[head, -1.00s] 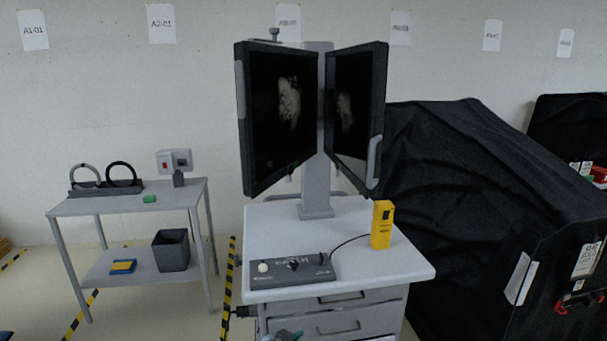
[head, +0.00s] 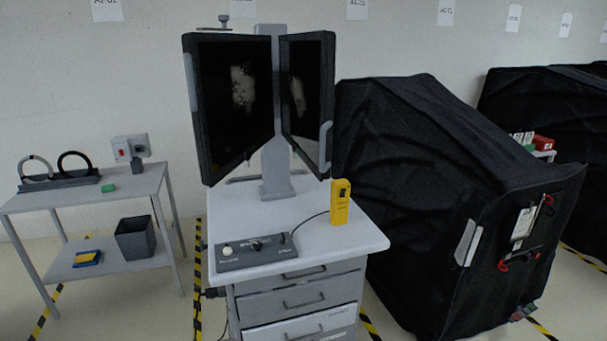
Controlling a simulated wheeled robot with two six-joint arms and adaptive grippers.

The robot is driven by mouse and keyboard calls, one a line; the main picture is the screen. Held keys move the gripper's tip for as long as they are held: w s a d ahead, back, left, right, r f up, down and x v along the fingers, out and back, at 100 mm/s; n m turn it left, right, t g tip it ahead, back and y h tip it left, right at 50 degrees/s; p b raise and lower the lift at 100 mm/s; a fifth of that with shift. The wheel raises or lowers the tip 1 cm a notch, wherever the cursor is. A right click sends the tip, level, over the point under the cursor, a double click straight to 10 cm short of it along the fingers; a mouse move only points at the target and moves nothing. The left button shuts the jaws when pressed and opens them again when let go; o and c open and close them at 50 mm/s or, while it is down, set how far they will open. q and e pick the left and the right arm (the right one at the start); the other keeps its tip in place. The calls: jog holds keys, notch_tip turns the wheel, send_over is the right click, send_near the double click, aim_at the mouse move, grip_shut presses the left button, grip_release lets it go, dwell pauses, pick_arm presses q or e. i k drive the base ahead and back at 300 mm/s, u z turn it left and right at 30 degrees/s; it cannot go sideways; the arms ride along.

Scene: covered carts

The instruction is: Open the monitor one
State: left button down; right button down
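Two black monitor screens stand on one grey post (head: 276,170) on a white drawer cart (head: 345,236). The left monitor (head: 232,105) and the right monitor (head: 307,95) are angled toward each other like a half-open book. Each shows a pale grey blotch on a dark screen. A grey handle (head: 325,145) sits on the right monitor's outer edge, and another (head: 191,80) on the left monitor's outer edge. A control box (head: 256,252) with knobs lies on the cart top, with a cable running to a yellow device (head: 340,203). Neither of my grippers is in view.
A grey side table (head: 85,195) at left holds two ring shapes on a stand (head: 58,180) and a dark bin (head: 137,238) on its lower shelf. Large black-covered carts (head: 410,180) stand close at right. Yellow-black floor tape (head: 197,285) runs beside the drawer cart.

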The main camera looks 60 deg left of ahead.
aim_at(229, 77)
jog(key=z, duration=0.1)
jog(key=k, duration=0.9)
jog(key=u, duration=1.05)
jog(key=i, duration=0.45)
jog(key=z, duration=0.15)
